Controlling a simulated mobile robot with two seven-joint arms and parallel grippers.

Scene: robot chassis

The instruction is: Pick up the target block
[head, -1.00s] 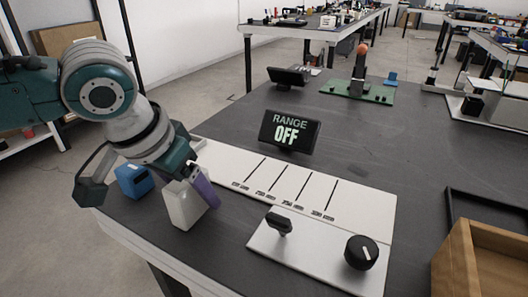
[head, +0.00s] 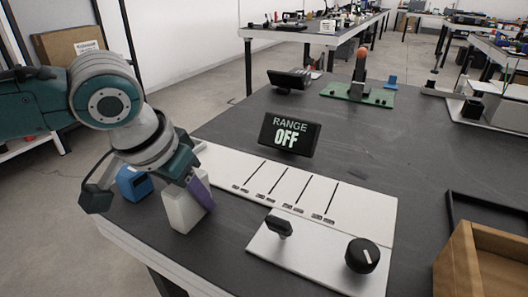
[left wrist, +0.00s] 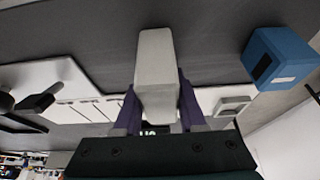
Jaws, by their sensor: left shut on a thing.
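A light grey block (head: 184,209) stands near the table's left front edge in the head view. My left gripper (left wrist: 157,100) is shut on this grey block, with a purple finger on each side of it in the left wrist view. In the head view one purple finger (head: 201,192) shows against the block's right side. A blue block (head: 134,183) sits just left of the grey one, apart from it, and also shows in the left wrist view (left wrist: 282,58). Whether the grey block touches the table is hard to tell. My right gripper is not in view.
A white panel (head: 345,204) with slots lies right of the gripper. In front of it is a plate with a black lever (head: 279,227) and a black knob (head: 362,254). A display (head: 290,133) reads "RANGE OFF". A wooden box (head: 462,265) stands at the right.

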